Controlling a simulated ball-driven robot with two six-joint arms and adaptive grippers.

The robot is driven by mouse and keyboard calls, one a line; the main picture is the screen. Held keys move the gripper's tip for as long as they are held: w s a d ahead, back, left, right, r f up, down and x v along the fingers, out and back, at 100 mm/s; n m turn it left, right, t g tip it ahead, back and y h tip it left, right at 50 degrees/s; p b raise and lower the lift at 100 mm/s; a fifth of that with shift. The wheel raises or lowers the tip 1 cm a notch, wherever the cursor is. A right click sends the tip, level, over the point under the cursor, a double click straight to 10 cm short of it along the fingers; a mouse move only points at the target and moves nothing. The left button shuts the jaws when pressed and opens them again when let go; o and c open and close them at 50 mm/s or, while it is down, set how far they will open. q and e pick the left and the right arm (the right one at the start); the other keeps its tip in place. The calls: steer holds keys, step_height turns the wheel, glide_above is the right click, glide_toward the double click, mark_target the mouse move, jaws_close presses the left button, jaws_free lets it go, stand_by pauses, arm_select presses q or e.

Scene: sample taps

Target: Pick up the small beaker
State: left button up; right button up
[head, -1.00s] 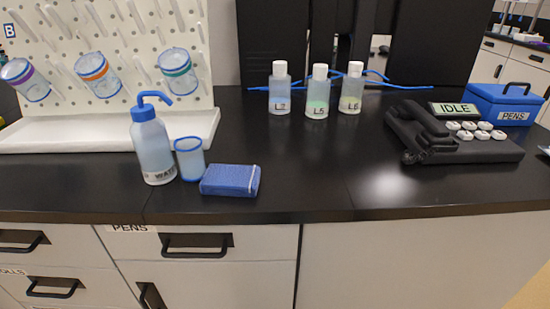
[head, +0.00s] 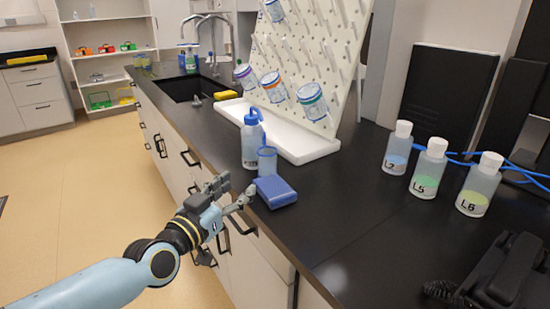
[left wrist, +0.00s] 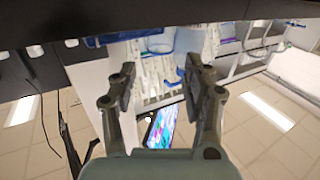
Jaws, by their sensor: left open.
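A small clear beaker (head: 267,161) with a blue rim stands upright on the black counter near its front edge. It is between the wash bottle (head: 249,145) and a blue pad (head: 274,192). My left gripper (head: 237,188) is open in front of the counter edge, to the lower left of the beaker and apart from it. In the left wrist view the two fingers (left wrist: 160,72) are spread with nothing held between them. Blue-edged clear shapes lie beyond the fingertips there, but I cannot tell which is the beaker. My right gripper is out of view.
A white pegboard (head: 320,62) holding banded beakers stands behind on a white tray (head: 308,150). Labelled bottles L2 (head: 396,150), L5 (head: 428,172) and L6 (head: 478,188) stand to the right. A sink (head: 190,88) lies farther left. The counter between pad and bottles is clear.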

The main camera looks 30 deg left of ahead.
mark_target(262, 163)
arm_select(q)
steer(key=w, duration=0.4)
steer(key=shift+w+a+r+b, duration=0.1)
steer(key=shift+w+r+b, duration=0.05)
steer(key=shift+r+b, duration=0.2)
steer(key=shift+w+a, duration=0.1)
steer(key=shift+w, duration=1.25)
steer(key=w, duration=0.1)
steer(key=w+b, duration=0.1)
steer(key=w, duration=0.1)
steer(key=w+b, duration=0.1)
steer(key=w, duration=0.1)
steer(key=shift+a+f, duration=0.25)
steer(key=shift+a, duration=0.05)
steer(key=shift+s+r, duration=0.1)
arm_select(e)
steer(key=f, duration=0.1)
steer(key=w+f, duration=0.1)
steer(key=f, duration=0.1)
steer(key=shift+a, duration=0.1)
arm_select(q)
steer(key=c, duration=0.8)
